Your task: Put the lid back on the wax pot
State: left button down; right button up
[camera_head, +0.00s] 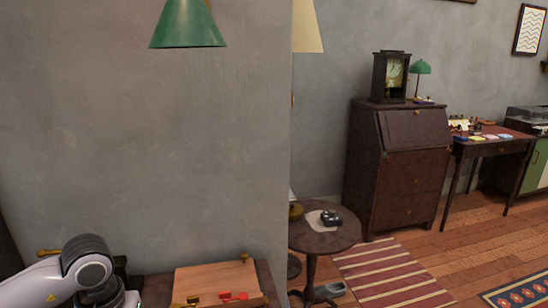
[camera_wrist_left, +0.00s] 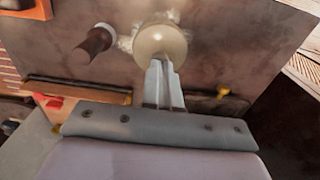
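In the left wrist view a pale cream, shiny round thing (camera_wrist_left: 160,42) lies straight beyond my left gripper (camera_wrist_left: 162,64). It may be the wax pot or its lid; I cannot tell which. The two fingers are close together and their tips meet its near edge. Whether they pinch anything is unclear. In the head view my left arm comes in at the lower left, and its gripper is out of frame. No wax pot or lid can be made out there. My right gripper is in neither view.
A dark upright cylinder (camera_wrist_left: 93,43) stands left of the round thing on a brown surface (camera_wrist_left: 225,55). A round side table (camera_head: 318,240) stands right of the wall corner, with a dark cabinet (camera_head: 402,165) beyond.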

pick_arm(q)
notch_tip(320, 180, up, 6)
jog(key=p, duration=0.2)
jog(key=shift+p, duration=0.35)
jog(key=shift+f, duration=0.1)
dwell(0.4)
